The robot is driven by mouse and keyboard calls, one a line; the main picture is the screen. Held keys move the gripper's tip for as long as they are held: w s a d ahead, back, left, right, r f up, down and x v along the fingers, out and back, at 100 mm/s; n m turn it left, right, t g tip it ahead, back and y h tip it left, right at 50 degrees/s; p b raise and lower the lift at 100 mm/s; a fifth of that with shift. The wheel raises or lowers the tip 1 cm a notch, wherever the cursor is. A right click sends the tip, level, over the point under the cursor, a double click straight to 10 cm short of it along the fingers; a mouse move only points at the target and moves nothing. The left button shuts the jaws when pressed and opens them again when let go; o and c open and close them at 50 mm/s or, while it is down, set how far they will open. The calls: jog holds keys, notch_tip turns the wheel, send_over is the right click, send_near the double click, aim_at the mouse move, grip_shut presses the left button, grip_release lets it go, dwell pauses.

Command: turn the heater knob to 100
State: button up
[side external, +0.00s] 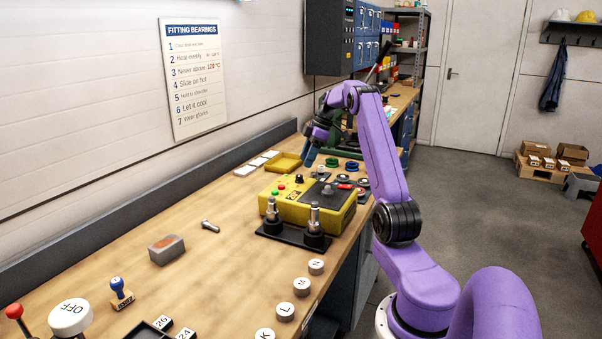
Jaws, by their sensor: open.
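The yellow box (312,214) on the bench, apparently the heater, has a dark top panel with small controls. A black knob (299,179) stands at its back left, near red and green buttons. A grey knob-like part (328,189) sits nearer the middle of the panel. The scale and the knob's setting are too small to read. My gripper (308,158), with blue fingers, points down above the far side of the box, apart from the knobs. It is open and holds nothing that I can see.
Two metal posts on a black base (290,236) stand just in front of the box. A yellow tray (285,162) and several rings (351,166) lie behind it. A bolt (210,226) and a grey-orange block (166,249) lie on the left. The bench between them is clear.

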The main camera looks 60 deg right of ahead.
aim_at(299, 175)
jog(key=shift+x, duration=3.05)
jog(key=shift+a, duration=0.1)
jog(key=c, duration=1)
